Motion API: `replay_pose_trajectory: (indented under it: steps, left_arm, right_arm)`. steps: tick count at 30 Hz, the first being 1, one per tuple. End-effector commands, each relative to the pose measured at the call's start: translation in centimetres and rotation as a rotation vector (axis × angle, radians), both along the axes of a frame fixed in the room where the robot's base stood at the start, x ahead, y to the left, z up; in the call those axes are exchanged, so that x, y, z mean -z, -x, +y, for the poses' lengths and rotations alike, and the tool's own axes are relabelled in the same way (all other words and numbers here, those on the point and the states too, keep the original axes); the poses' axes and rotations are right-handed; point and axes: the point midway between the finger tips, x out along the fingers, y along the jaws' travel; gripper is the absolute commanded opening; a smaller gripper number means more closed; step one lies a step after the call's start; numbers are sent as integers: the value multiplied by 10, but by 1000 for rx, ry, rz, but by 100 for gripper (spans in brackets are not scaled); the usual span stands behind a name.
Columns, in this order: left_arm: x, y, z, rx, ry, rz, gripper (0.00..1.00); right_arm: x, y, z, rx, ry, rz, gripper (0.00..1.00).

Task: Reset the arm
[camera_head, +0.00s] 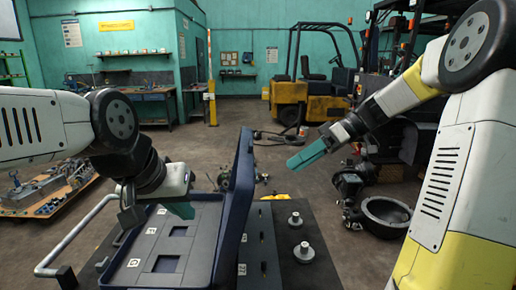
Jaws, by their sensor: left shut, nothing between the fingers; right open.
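My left arm comes in from the left, and its gripper (182,210) hangs low over the grey tray (150,245) with its teal fingers shut and nothing between them. Whether the fingers touch the tray I cannot tell. My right arm comes in from the right. Its gripper (300,160) is raised, with teal fingers pointing left and down, open and empty, clear of the cart. An upright dark blue panel (236,205) stands along the tray's right side, between the two grippers.
Right of the panel, a dark surface (315,270) carries two metal flanged parts (303,252). A metal handle (75,238) runs along the cart's left. Loose machine parts (385,214) lie on the floor at right.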

Motion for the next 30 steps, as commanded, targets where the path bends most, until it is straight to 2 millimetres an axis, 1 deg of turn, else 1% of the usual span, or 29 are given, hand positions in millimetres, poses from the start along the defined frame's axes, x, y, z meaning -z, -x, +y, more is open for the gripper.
replay_pose_trajectory:
  steps: [1,3,7,11,12,15,18,21,24,30]
  left_arm:
    - [0,0,0,0,0,0,0]
    - [0,0,0,0,0,0,0]
    - [0,0,0,0,0,0,0]
    - [0,0,0,0,0,0,0]
    - [0,0,0,0,0,0,0]
    - [0,0,0,0,0,0,0]
    - [0,0,0,0,0,0,0]
    - [0,0,0,0,0,0,0]
    - [0,0,0,0,0,0,0]
    - [0,0,0,0,0,0,0]
  right_arm:
    - [0,18,9,38,96,33,100]
    - [5,40,13,125,231,80,100]
    - [13,80,10,332,436,122,100]
    - [17,115,-3,569,553,106,100]
    - [17,125,-8,643,569,94,100]
    - [20,144,-19,811,571,60,100]
    - [22,158,-27,938,541,32,100]
    - [23,165,-32,1021,504,14,100]
    - [25,168,-35,1062,480,8,100]
    - [25,169,-36,1075,473,8,100]
